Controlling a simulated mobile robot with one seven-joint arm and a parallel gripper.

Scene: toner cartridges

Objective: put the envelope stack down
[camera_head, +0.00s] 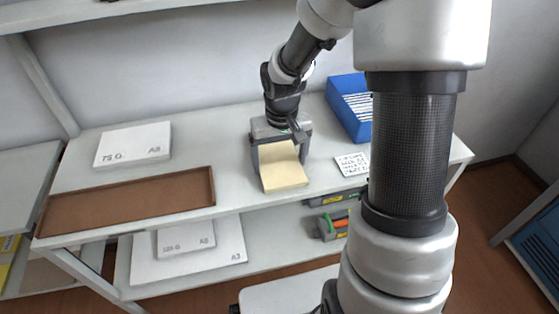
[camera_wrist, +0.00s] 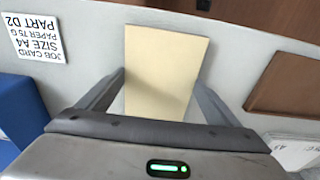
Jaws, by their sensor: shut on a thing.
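The envelope stack (camera_head: 282,168) is a pale yellow, flat rectangular block. My gripper (camera_head: 281,160) is shut on it, with one finger on each side, over the front middle of the white table. In the wrist view the envelope stack (camera_wrist: 164,72) lies between the two grey fingers of my gripper (camera_wrist: 160,95). The stack is close to the table top; I cannot tell whether it touches it. Its rear end is partly hidden by the gripper body.
A brown tray (camera_head: 130,203) lies at the table's left front, with a white paper pack (camera_head: 133,145) behind it. A blue bin (camera_head: 346,108) and a job card (camera_head: 352,164) are to the right. Table top (camera_head: 228,160) is bare between tray and gripper. Toner cartridges (camera_head: 335,224) sit below.

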